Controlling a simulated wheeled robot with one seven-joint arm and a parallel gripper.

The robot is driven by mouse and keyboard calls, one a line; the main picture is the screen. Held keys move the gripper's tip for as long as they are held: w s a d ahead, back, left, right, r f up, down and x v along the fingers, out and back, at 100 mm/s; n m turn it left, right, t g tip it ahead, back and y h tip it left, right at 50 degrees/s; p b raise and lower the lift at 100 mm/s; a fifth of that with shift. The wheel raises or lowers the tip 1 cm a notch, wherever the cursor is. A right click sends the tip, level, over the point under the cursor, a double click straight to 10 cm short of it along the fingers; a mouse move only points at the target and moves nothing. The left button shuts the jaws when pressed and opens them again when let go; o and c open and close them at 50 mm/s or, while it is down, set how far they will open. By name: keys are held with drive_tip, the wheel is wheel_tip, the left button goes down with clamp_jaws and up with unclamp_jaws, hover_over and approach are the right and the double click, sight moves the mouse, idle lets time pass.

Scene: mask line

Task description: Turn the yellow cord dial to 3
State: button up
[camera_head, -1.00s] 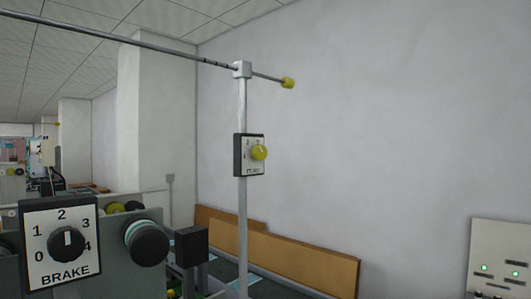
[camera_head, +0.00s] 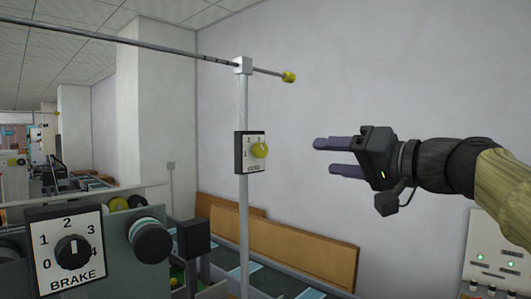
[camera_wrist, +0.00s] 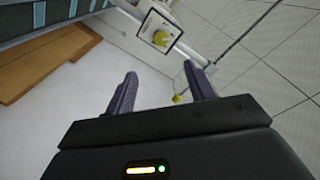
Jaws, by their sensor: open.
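The yellow cord dial (camera_head: 259,150) is a round yellow knob on a small white plate (camera_head: 248,170) with a dark frame, fixed to a grey upright post. Digits ring the knob, but the knob hides some and its setting is too small to read. My gripper (camera_head: 328,156) is to the right of the dial in the head view, its two purple fingers apart, empty and pointing left toward it. In the wrist view the dial (camera_wrist: 160,37) is beyond and above the gap between the fingers (camera_wrist: 163,85), not touched.
A BRAKE dial (camera_head: 73,251) with a black knob is at the lower left. The post (camera_head: 243,215) carries a horizontal rod with a yellow end (camera_head: 289,77). Brown boards (camera_head: 285,247) lean by the wall. A control panel (camera_head: 495,255) is at the lower right.

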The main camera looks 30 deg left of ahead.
drive_tip(key=shift+r, duration=0.15)
drive_tip(key=p, duration=0.9)
approach(263, 151)
drive_tip(key=x, duration=0.9)
drive_tip(key=shift+w+a, duration=0.1)
drive_tip(key=c, duration=1)
